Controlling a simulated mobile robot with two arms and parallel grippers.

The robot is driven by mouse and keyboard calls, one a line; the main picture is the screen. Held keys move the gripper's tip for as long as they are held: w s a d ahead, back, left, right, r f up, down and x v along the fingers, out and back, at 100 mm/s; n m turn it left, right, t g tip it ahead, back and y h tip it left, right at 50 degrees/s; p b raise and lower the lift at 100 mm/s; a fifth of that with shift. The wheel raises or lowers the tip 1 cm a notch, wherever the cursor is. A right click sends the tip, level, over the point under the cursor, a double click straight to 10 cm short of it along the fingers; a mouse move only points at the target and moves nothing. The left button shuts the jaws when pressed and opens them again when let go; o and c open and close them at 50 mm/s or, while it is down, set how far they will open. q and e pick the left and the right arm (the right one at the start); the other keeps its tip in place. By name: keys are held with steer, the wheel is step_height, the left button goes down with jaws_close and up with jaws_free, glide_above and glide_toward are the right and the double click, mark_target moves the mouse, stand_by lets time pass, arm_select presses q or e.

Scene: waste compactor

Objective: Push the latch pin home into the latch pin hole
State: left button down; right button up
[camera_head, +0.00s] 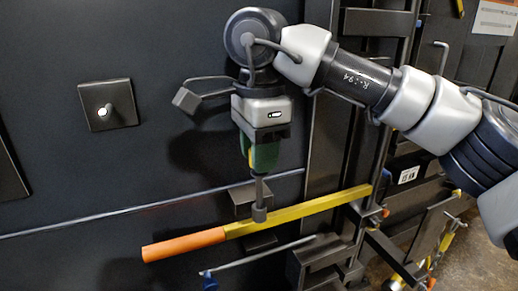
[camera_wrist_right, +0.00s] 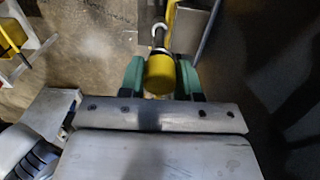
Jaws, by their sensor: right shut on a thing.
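My right gripper (camera_head: 262,158) points down with its green fingers shut on the latch pin's yellow grip, which shows in the right wrist view (camera_wrist_right: 160,76). The latch pin's grey shaft (camera_head: 259,192) runs down from the fingers, roughly upright. Its lower end meets a grey collar (camera_head: 259,214) at the yellow bar with the orange handle (camera_head: 185,243). In the wrist view the shaft runs toward a pale ring (camera_wrist_right: 159,28). I cannot tell how deep the pin sits; the hole itself is hidden. My left gripper is not in view.
The dark panel (camera_head: 60,170) fills the left, with a square plate and pale knob (camera_head: 108,104). A grey bracket (camera_head: 243,196) sits behind the shaft. A thin rod (camera_head: 150,205) crosses the panel. Dark frame posts (camera_head: 335,140) stand close at the right, behind my arm.

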steer(key=shift+f+b, duration=2.25)
steer(key=shift+f, duration=1.1)
steer(key=o, duration=1)
steer(key=shift+o, duration=0.2)
steer(key=shift+c, duration=0.4)
steer(key=shift+r+p, duration=2.85)
steer(key=shift+r, duration=0.75)
